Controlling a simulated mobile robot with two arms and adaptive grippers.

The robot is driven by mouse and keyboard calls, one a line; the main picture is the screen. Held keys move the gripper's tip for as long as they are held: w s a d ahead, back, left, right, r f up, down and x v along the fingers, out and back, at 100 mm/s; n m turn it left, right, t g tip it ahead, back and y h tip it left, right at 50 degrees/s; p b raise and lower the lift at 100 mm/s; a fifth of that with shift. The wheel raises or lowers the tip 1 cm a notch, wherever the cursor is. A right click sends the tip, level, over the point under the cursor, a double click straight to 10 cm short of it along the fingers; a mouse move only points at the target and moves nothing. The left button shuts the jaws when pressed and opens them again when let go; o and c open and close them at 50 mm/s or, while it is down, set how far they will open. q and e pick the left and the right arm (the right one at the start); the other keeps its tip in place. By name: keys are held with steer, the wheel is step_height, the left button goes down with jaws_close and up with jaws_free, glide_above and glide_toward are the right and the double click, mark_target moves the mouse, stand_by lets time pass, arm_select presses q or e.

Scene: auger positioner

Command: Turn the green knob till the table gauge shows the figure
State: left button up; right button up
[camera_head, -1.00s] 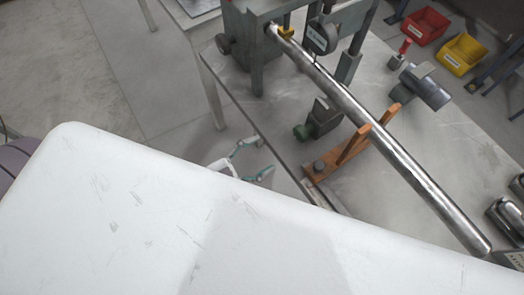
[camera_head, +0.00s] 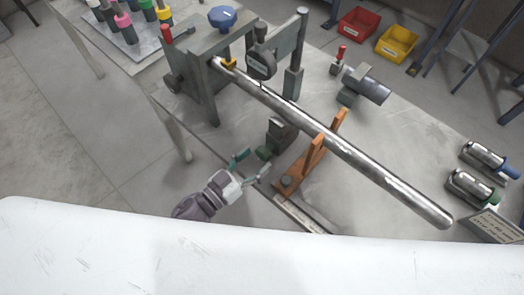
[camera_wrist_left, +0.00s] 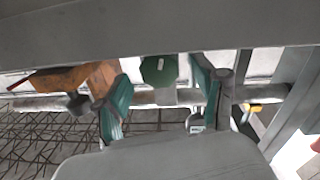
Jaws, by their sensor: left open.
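The green knob (camera_head: 265,152) sits on a dark block at the front edge of the steel table. In the left wrist view the green knob (camera_wrist_left: 159,70) shows as a faceted face between the two teal fingers. My left gripper (camera_head: 253,165) is open just in front of the knob; in the wrist view its fingers (camera_wrist_left: 160,95) stand on either side, with no clear contact. A round gauge (camera_head: 262,66) hangs above the long steel bar, and a strip like a scale (camera_head: 302,214) lies along the table's front edge. No reading is legible. My right gripper is out of view.
The steel bar (camera_head: 345,148) runs diagonally through a grey frame (camera_head: 203,75) and over an orange V-shaped support (camera_head: 303,160) close to the knob. Metal cylinders (camera_head: 470,185) and a placard (camera_head: 490,226) stand at right. A white surface fills the foreground.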

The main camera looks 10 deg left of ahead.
mark_target(266, 151)
arm_select(q)
steer(key=shift+x, duration=1.5)
steer(key=shift+c, duration=0.2)
steer(key=c, duration=1.1)
steer(key=shift+m, duration=0.3)
steer(key=shift+m+p, duration=0.6)
steer(key=shift+m, duration=2.4)
